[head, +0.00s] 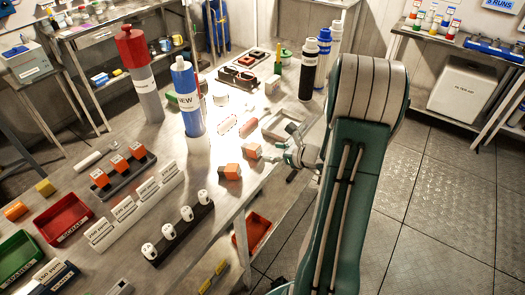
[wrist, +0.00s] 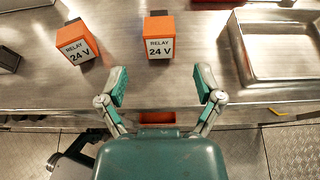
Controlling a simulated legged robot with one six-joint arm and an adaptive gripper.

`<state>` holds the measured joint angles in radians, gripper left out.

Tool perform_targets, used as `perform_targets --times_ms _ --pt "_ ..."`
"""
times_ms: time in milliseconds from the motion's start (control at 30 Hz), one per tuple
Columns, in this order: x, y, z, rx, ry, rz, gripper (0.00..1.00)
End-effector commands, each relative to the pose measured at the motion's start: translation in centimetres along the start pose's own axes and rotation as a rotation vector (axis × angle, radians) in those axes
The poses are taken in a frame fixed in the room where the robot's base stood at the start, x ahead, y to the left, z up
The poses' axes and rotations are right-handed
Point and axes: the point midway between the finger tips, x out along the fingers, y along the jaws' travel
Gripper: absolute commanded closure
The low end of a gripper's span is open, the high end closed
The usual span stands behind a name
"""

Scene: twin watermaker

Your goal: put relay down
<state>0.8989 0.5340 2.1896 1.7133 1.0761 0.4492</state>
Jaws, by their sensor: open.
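An orange relay marked "RELAY 24 V" (wrist: 160,37) stands upright on the metal bench, straight ahead of my gripper (wrist: 160,80). In the head view this relay (head: 252,150) is just left of my gripper (head: 280,154). My gripper is open; its two green-padded fingers are apart, and the relay is beyond their tips with a visible gap. A second orange relay with the same label (wrist: 77,42) stands to the left, turned at an angle; it also shows in the head view (head: 231,172).
A shallow metal tray (wrist: 238,50) lies right of the relays. The bench's front edge runs under my gripper.

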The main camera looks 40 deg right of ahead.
Motion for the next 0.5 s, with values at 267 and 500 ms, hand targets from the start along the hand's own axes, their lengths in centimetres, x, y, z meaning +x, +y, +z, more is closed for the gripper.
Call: perform_targets --times_ms 267,500 --pt "-5.2 -0.1 0.0 0.0 0.0 -0.004 0.15" --pt "-6.1 1.0 0.9 -0.049 0.013 0.035 0.15"
